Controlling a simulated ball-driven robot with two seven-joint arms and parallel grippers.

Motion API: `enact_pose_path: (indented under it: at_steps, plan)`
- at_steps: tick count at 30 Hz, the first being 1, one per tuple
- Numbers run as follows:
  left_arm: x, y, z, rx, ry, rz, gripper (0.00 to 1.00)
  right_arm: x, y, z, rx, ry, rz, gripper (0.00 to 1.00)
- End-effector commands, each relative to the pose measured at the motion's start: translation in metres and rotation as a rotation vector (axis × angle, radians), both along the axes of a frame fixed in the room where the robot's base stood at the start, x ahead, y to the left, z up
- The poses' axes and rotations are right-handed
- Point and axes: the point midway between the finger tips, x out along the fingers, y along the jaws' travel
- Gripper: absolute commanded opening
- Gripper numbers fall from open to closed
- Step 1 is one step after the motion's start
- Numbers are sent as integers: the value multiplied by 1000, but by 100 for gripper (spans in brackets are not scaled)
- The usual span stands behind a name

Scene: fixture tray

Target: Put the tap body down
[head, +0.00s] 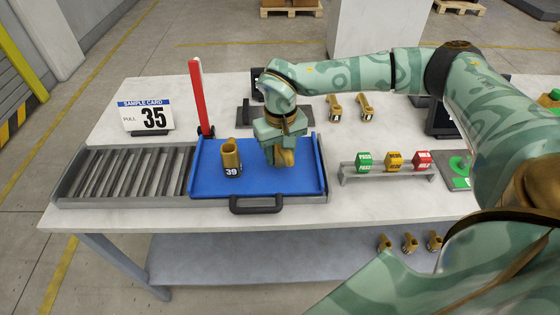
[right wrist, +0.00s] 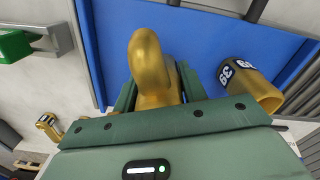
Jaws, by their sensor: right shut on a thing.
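My right gripper (head: 281,150) is above the right part of the blue tray (head: 217,183), pointing down. A second brass tap body marked 39 (head: 231,158) stands upright in the tray, left of the gripper. It also shows in the right wrist view (right wrist: 262,92). My left gripper is not in view.
Green, yellow and red tags stand on a rack (head: 388,173) at right. More tap bodies (head: 366,107) stand behind. The tray's front handle (head: 256,206) sticks out.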

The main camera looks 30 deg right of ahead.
Motion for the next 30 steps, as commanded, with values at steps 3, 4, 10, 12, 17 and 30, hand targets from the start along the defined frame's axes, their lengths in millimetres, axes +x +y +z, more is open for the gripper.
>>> enact_pose_path:
  at_steps: [3,4,10,12,17,30]
  plan:
    - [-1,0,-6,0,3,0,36,0,1,-21,0,2,1,0]
    - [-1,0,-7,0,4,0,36,0,1,-25,0,2,1,0]
    - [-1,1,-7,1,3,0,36,0,0,-30,1,-2,0,0]
    - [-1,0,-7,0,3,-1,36,0,0,-29,1,-2,0,0]
    - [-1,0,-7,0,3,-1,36,0,0,-33,0,-1,0,0]
    - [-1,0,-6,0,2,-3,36,0,0,-27,0,-1,0,63]
